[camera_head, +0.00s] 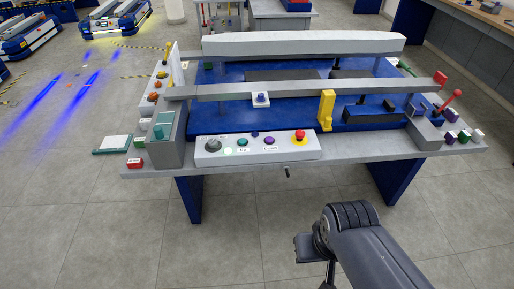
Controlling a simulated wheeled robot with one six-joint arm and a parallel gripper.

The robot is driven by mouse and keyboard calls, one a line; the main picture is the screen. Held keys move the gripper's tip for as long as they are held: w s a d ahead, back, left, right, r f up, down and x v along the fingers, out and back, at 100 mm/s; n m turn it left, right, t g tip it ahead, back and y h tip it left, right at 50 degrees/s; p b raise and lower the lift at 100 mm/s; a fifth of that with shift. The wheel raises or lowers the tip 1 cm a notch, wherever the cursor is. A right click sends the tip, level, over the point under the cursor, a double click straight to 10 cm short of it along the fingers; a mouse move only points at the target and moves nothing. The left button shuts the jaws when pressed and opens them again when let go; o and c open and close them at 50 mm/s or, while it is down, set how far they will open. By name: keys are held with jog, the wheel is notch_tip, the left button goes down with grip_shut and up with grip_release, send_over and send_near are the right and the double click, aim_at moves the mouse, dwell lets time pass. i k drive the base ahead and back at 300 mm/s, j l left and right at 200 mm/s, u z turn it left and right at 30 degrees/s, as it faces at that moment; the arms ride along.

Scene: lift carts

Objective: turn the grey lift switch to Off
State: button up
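A round dark grey knob (213,143), which looks like the lift switch, sits at the left end of the white control panel (206,158) on the cart's front edge. Its setting and the small labels are too small to read. My arm comes in from the lower right, and its dark end, with my gripper (318,262), is in front of the cart, below and right of the panel and apart from it. The fingers cannot be made out clearly.
Beside the knob, the panel carries a green button (243,142), a purple button (269,141) and a red emergency button (300,136). A grey box (168,145) stands left. A yellow bracket (326,110) stands behind. Floor in front is clear.

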aim_at(213, 143)
jog(key=i+l, duration=0.1)
jog(key=i, duration=0.5)
jog(key=i+l+u, duration=0.15)
jog(key=i, duration=0.45)
